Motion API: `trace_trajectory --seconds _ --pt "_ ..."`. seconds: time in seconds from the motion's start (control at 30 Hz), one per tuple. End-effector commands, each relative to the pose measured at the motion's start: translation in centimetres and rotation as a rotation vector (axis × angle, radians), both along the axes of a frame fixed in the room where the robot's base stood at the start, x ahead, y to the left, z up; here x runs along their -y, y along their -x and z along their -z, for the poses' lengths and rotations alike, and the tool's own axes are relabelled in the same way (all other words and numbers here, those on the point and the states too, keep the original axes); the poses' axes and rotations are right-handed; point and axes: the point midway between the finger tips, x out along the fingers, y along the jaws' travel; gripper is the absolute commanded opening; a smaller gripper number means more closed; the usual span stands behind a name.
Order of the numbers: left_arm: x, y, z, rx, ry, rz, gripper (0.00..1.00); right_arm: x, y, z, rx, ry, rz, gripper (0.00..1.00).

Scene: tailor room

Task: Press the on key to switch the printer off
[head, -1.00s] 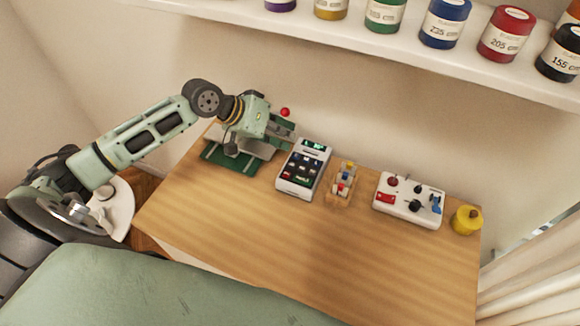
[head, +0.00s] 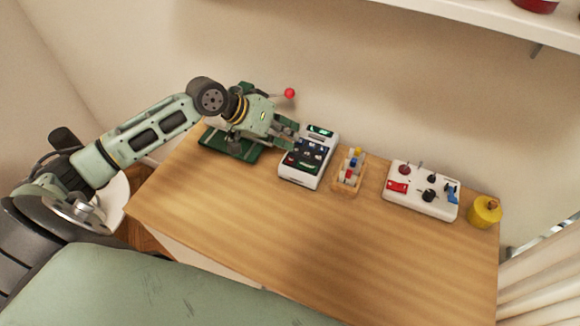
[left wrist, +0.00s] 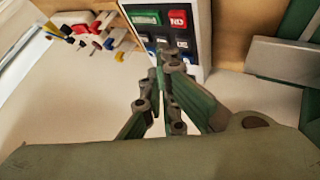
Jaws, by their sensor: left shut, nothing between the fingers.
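The printer (head: 327,178) is a white box with a lit green display and dark keys, on the wooden table at the back. In the left wrist view the printer (left wrist: 191,15) shows at the top, with a green key, a red key and several dark and blue keys. The on key cannot be told for sure. My left gripper (head: 294,139) is shut and empty, with its tips at the left edge of the key area. In the left wrist view the left gripper (left wrist: 163,62) points at the dark keys; contact cannot be told. My right gripper is not in view.
A green machine base (head: 218,142) and a red-ball lever (head: 289,93) are beside and behind my left gripper. A wooden rack (head: 343,187), white switch box (head: 425,207) and yellow pot (head: 485,212) stand to the right. The table front (head: 330,245) is clear. A shelf (head: 480,15) hangs above.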

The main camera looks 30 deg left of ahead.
Motion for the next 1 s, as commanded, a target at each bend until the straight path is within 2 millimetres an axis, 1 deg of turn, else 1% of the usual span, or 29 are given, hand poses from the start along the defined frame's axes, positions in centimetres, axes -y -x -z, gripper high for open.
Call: trace_trajectory --seconds 0.03,0.2,1.0 --pt "0.0 0.0 0.9 -0.003 0.002 0.000 0.00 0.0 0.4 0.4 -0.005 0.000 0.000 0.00" --pt "0.0 0.0 2.0 -0.003 0.002 0.000 0.00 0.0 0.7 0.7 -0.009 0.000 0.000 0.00" --pt "0.0 0.0 2.1 -0.001 0.001 0.000 0.00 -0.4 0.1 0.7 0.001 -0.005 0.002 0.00"
